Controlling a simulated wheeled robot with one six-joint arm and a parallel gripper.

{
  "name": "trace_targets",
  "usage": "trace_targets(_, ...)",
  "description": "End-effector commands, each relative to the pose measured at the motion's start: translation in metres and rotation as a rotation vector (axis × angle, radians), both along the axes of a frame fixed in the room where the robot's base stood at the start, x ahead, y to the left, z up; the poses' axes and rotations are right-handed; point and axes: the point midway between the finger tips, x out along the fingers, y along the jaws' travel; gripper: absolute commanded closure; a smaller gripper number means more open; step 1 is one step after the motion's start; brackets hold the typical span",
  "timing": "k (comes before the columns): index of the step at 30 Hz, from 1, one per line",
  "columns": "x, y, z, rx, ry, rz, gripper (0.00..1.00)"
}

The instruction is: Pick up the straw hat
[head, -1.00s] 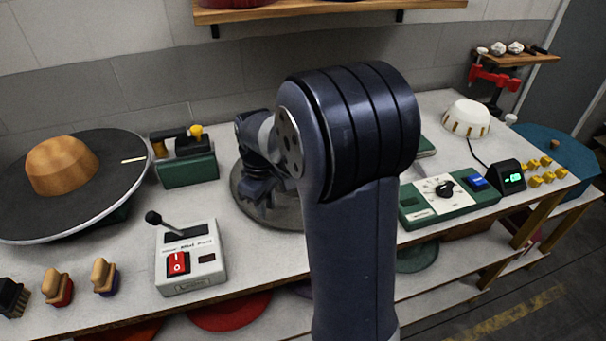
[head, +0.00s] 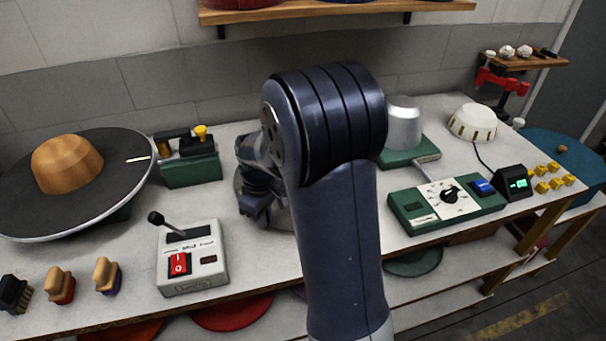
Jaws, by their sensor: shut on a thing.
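My gripper (head: 258,208) is at the middle of the bench, partly hidden behind my own upper arm and wrist. It is shut on a round, greyish-brown, brimmed thing (head: 243,188), which I take to be the straw hat. Only the left and lower part of its brim shows around the gripper. The rest is hidden by my arm. I cannot tell whether the brim touches the bench.
A grey disc (head: 55,215) with a wooden hat block (head: 68,163) stands at left. A lever box (head: 192,262) and brushes (head: 105,276) are in front. A metal dome (head: 402,125) on a green base, a dial panel (head: 448,200) and a white dome (head: 473,122) stand at right.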

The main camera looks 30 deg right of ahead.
Motion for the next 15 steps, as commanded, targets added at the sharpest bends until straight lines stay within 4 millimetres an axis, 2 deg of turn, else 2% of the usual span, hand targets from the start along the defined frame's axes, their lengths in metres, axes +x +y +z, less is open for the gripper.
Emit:
trace_targets(10,0.001,0.0,0.005,0.0,-0.001,0.0,1.0)
trace_targets(15,0.001,0.0,0.032,-0.001,-0.006,0.0,1.0)
